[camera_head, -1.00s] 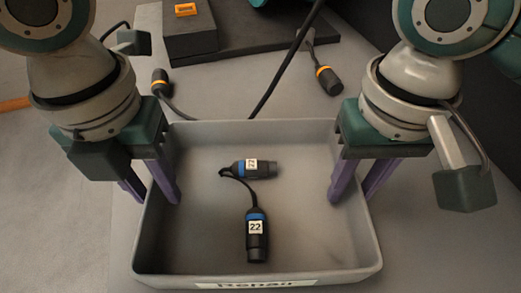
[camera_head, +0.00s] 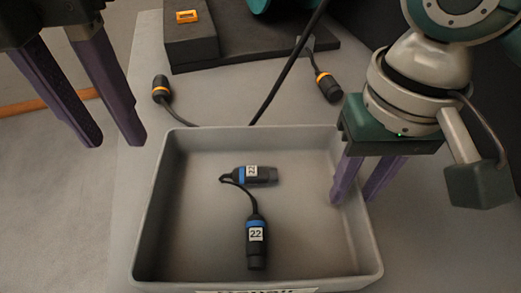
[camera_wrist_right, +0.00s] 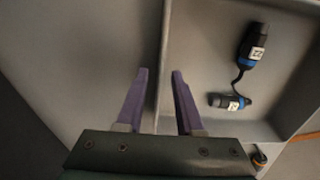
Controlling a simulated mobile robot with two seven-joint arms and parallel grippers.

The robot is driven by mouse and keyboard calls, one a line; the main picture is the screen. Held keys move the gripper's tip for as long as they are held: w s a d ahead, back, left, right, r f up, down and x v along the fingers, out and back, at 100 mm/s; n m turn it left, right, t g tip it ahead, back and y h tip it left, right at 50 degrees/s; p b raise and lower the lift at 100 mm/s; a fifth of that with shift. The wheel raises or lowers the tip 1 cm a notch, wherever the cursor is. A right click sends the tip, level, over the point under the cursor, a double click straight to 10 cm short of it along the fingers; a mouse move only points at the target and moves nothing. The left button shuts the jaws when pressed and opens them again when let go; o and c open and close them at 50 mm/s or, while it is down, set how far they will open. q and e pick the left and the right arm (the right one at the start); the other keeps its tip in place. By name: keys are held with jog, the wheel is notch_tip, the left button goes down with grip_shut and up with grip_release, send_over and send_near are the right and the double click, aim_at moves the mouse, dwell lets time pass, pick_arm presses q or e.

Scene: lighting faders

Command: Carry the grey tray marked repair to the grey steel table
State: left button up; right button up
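The grey tray (camera_head: 368,240) sits on a grey surface in the head view; its front label is mostly cut off by the bottom edge. Inside lie two black connectors with blue bands and tags reading 22 (camera_head: 257,240), joined by a cable. My left gripper (camera_head: 113,142) is open and empty, raised left of the tray and apart from it. My right gripper (camera_head: 354,200) straddles the tray's right wall, one finger inside and one outside. In the right wrist view (camera_wrist_right: 160,74) gaps show between the fingers and the wall, so it looks open.
Behind the tray, two orange-banded connectors (camera_head: 328,86) (camera_head: 161,90) lie on the grey surface (camera_head: 225,98). A dark block with an orange piece (camera_head: 187,16) and a black cable (camera_head: 288,75) are also there. I cannot tell which surface is the steel table.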

notch_tip(320, 180, up, 11)
jog(key=shift+f, duration=0.15)
jog(key=shift+s, duration=0.1)
dwell(0.5)
